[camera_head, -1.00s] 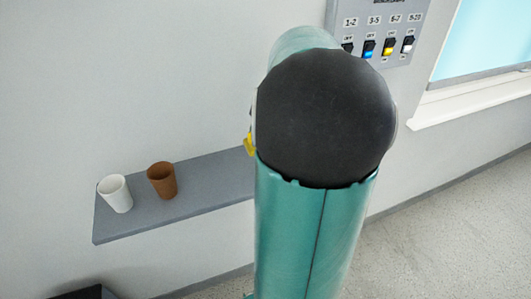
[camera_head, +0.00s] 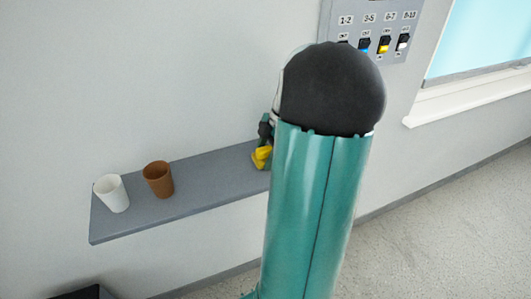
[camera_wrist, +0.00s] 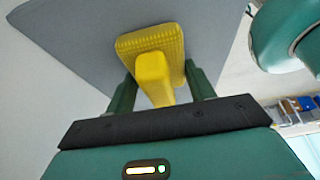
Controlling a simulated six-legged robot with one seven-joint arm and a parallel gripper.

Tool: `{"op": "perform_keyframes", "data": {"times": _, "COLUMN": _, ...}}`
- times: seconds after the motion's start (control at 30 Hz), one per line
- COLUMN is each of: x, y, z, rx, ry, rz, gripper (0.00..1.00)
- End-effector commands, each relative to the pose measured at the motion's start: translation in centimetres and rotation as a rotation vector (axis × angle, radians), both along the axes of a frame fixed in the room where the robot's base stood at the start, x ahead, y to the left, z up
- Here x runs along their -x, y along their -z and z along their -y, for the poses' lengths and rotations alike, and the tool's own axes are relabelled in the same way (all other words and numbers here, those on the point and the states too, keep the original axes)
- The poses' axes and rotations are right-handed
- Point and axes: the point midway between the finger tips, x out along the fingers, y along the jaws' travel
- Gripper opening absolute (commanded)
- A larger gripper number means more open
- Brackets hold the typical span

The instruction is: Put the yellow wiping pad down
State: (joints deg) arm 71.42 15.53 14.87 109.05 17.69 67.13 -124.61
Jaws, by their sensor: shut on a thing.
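The yellow wiping pad (camera_wrist: 150,42) has a textured block and a narrower handle. In the wrist view, the two green fingers of my gripper (camera_wrist: 160,82) are on either side of the handle, shut on it. In the head view, the pad (camera_head: 262,157) shows at the right part of the grey shelf (camera_head: 205,193), partly hidden by my arm. The shelf (camera_wrist: 65,35) fills the background behind the pad in the wrist view. Whether the pad touches the shelf or is just above it, I cannot tell.
A white cup (camera_head: 111,194) and a brown cup (camera_head: 158,179) stand on the left part of the shelf. Bare shelf lies between the brown cup and the pad. A switch panel (camera_head: 372,20) is on the wall above, beside a window ledge (camera_head: 470,92).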

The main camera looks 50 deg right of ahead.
Motion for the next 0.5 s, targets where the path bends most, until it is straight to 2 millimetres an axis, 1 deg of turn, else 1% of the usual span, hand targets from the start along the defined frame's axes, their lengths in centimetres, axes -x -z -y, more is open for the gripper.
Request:
{"op": "perform_keyframes", "data": {"times": 0.43, "x": 0.1, "y": 1.5, "z": -0.1, "rx": -0.004, "ry": 0.000, "rz": -0.004, "gripper": 0.29}}
{"op": "perform_keyframes", "data": {"times": 0.47, "x": 0.1, "y": 1.5, "z": -0.1, "rx": -0.005, "ry": 0.001, "rz": -0.004, "gripper": 0.60}}
{"op": "perform_keyframes", "data": {"times": 0.5, "x": 0.1, "y": 1.5, "z": -0.1, "rx": -0.005, "ry": 0.000, "rz": -0.005, "gripper": 0.68}}
